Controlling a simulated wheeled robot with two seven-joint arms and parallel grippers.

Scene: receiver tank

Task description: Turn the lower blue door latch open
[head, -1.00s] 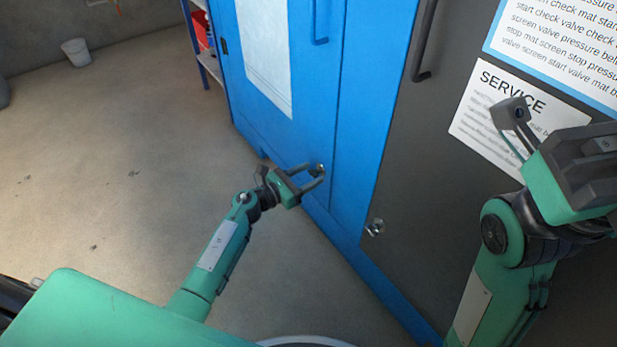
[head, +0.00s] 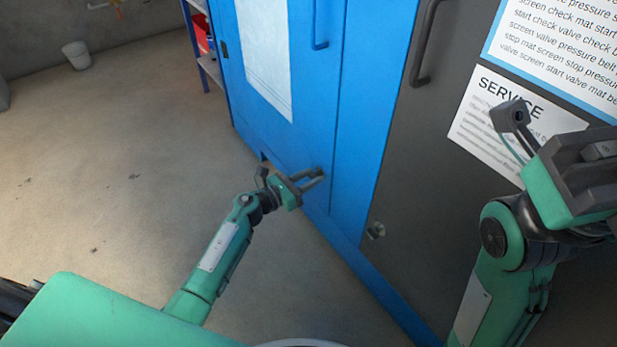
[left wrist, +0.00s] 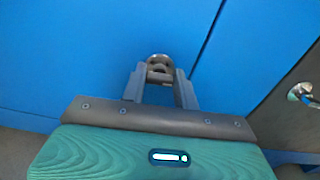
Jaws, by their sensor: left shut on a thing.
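The blue door (head: 310,120) is shut and stands upright in front of me. Its lower latch is a small metal piece low on the door, seen in the left wrist view (left wrist: 158,60). My left gripper (head: 316,176) is at this latch, with its fingers on either side of it and shut on it. In the head view the fingers hide the latch. In the left wrist view (left wrist: 160,80) the latch's rounded top shows between the fingertips. My right gripper (head: 520,125) is raised at the right, away from the blue door; its jaw opening is unclear.
A dark grey door (head: 430,160) on the right has its own metal latch (head: 376,230), a handle (head: 424,45) and a service sign (head: 490,125). A blue handle (head: 320,25) is higher on the blue door. The floor at left is open, with a white bucket (head: 77,55) far back.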

